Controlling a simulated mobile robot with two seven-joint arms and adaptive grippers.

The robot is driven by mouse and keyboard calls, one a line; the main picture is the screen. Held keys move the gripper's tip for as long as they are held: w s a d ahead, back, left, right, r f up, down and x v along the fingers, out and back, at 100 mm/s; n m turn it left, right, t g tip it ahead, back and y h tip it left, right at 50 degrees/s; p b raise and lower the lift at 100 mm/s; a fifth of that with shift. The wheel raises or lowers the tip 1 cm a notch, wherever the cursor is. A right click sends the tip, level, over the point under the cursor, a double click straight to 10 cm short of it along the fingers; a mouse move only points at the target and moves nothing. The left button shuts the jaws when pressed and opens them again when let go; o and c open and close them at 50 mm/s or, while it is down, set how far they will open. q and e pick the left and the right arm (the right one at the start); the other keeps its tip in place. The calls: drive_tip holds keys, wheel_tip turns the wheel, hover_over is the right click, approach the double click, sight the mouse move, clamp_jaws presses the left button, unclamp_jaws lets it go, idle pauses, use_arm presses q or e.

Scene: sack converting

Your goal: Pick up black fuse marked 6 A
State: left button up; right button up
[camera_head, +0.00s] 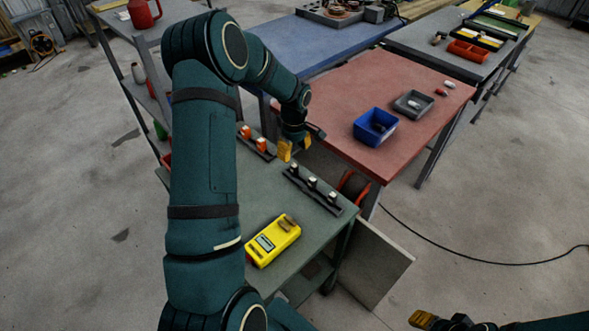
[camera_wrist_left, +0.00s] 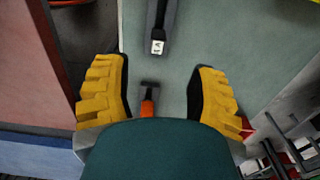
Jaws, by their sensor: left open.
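My left gripper (camera_head: 294,149) is open and empty, above the bench just beyond the far end of this row. In the left wrist view, its yellow fingers (camera_wrist_left: 160,97) are spread wide. One black fuse with a white label (camera_wrist_left: 157,47) shows ahead of the fingers, at the end of a dark strip. Its small marking is hard to read. My right gripper (camera_head: 425,320) is partly in view at the bottom right, away from the bench.
Orange fuses (camera_head: 246,132) stand on another black strip, left of my left gripper. A yellow meter (camera_head: 272,240) lies nearer on the bench. A red table (camera_head: 345,88) to the right holds a blue bin (camera_head: 375,127) and a grey tray (camera_head: 413,103).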

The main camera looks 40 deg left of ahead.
sight(294, 165)
use_arm(q)
wheel_tip(294, 165, down, 10)
drive_tip(key=shift+w+a+r+b, duration=0.1)
drive_tip(key=shift+w+r+b, duration=0.05)
drive_tip(key=shift+b, duration=0.15)
drive_tip(key=shift+o, duration=0.2)
clamp_jaws()
